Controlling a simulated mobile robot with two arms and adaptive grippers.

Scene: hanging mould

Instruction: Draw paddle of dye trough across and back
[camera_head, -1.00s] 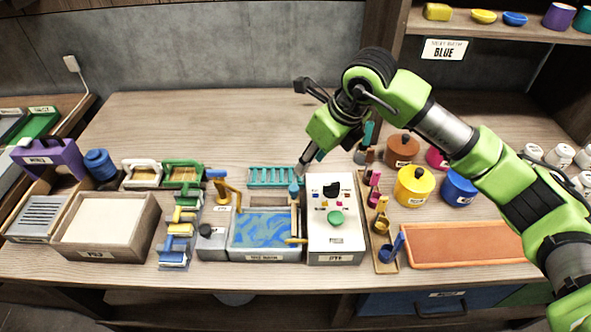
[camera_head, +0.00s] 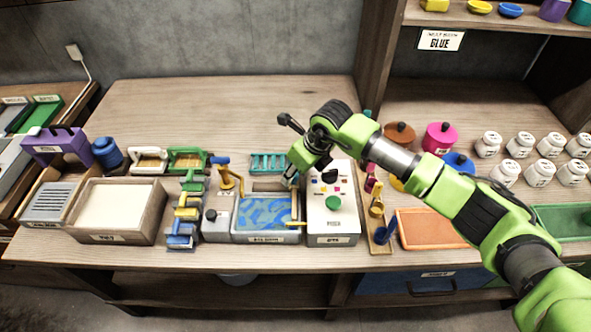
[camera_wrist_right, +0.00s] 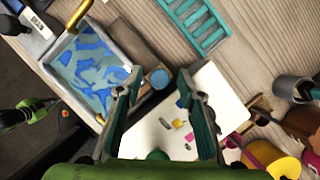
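The dye trough (camera_head: 264,213) is a grey basin of marbled blue dye at the middle of the bench; it fills the upper left of the right wrist view (camera_wrist_right: 92,75). A pale paddle bar (camera_head: 295,205) lies along its right side. A round blue knob (camera_wrist_right: 158,78) shows beside the trough in the wrist view; I take it for the paddle's handle. My right gripper (camera_head: 291,182) is over the trough's back right corner and hides the knob there. In the wrist view its fingers (camera_wrist_right: 165,105) are apart, with nothing between the tips.
A white control box (camera_head: 333,222) with a green button stands tight against the trough's right side. A teal rack (camera_head: 268,162) lies behind the trough. Tool holders and dye pots crowd the right. The bench behind is clear.

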